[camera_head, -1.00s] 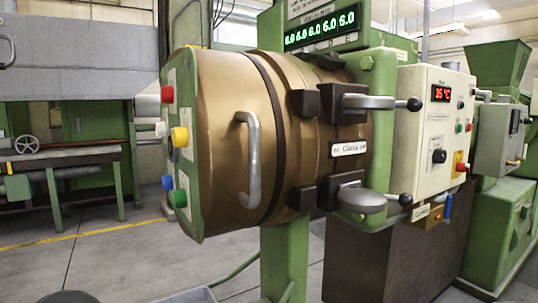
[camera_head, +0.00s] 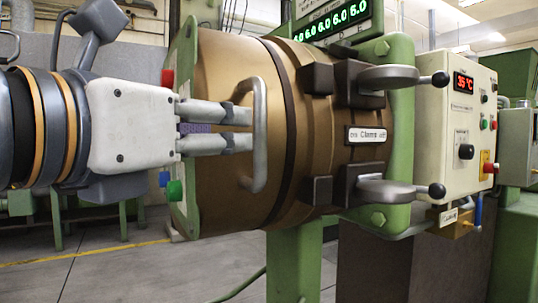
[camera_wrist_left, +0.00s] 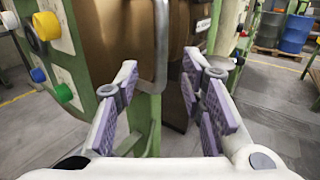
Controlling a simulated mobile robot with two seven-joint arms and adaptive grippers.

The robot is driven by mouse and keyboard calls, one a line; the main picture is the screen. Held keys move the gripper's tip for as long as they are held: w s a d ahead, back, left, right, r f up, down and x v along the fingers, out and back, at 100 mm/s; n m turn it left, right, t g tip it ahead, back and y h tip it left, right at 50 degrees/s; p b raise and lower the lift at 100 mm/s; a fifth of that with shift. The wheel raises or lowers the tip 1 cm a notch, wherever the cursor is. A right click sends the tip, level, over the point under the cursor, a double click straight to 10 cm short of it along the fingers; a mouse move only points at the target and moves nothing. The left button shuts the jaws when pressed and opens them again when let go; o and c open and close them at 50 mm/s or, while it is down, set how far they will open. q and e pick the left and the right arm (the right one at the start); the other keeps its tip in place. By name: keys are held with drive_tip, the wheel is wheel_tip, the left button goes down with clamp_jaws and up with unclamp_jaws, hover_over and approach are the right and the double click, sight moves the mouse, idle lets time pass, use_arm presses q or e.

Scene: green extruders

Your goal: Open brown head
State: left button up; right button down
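The brown head (camera_head: 225,85) is a bronze-coloured drum with a green plate on its left side. Its grey bar handle (camera_head: 259,150) stands upright on the drum; the bar also shows in the left wrist view (camera_wrist_left: 161,40). My left gripper (camera_head: 250,129) reaches in from the left, its fingertips close to the handle. In the left wrist view the fingers (camera_wrist_left: 160,72) are apart, with the bar ahead between them. Whether a finger touches it cannot be told. My right gripper is out of view.
Two clamp levers with black knobs, upper (camera_head: 402,77) and lower (camera_head: 400,190), stick out right of the head. A cream control box (camera_head: 455,140) stands beyond them.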

sight(256, 132)
use_arm(q)
drive_tip(key=x, duration=1)
drive_tip(key=shift+w+d, duration=0.1)
drive_tip(key=shift+w, duration=0.05)
clamp_jaws()
